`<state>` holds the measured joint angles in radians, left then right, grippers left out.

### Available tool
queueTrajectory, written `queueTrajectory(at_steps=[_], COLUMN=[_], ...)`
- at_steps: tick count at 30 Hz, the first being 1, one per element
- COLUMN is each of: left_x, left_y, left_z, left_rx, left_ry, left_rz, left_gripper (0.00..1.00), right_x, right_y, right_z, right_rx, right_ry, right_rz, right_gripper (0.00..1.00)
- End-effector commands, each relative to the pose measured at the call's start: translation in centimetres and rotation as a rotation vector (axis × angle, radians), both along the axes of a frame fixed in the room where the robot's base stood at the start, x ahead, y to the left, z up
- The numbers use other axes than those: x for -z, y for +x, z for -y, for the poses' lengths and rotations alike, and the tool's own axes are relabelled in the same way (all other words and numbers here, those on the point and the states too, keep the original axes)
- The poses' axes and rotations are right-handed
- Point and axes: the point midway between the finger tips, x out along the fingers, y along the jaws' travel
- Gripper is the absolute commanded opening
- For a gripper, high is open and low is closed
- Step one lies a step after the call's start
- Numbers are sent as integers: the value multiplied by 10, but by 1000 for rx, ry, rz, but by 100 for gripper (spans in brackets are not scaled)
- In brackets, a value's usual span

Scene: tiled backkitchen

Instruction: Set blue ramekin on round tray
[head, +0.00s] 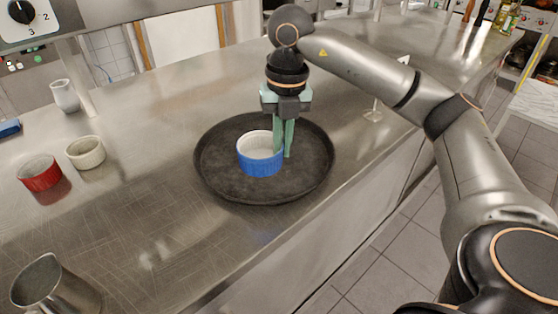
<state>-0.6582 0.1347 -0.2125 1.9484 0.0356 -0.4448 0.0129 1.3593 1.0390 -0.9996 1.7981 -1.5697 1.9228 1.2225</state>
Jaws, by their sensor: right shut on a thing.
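The blue ramekin (260,161) has a white inside and is upright over the middle of the round tray (221,185), a dark, low-rimmed tray on the steel counter. It looks to be at the tray's floor, but I cannot tell whether it touches. My right gripper (283,150) points straight down, its green fingers shut on the ramekin's right wall. Part of that wall is hidden by the fingers. My left gripper is not in view.
A red ramekin (40,173) and a cream ramekin (86,152) stand at the left. A white vase-like cup (65,96) is behind them, and a metal jug (53,287) is at the front left. The counter between these and the tray is clear. Bottles (507,20) stand far right.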

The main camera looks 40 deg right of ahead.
Motion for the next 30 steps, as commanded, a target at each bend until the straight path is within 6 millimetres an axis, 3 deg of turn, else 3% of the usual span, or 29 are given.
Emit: queueTrajectory(at_steps=[1,6,11,18,30], left_x=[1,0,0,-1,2], left_y=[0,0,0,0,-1], left_z=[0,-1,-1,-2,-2], left_rx=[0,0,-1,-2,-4], left_ry=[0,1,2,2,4], left_rz=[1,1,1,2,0], left_gripper=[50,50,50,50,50], right_x=[12,35,44,76,84], right_y=[6,23,30,34,35], right_z=[4,14,17,21,21], right_rx=[1,-1,-3,-3,-2], right_ry=[0,-1,1,-1,0], right_rz=[-6,-3,-2,-4,-1], right_gripper=[0,0,0,0,0])
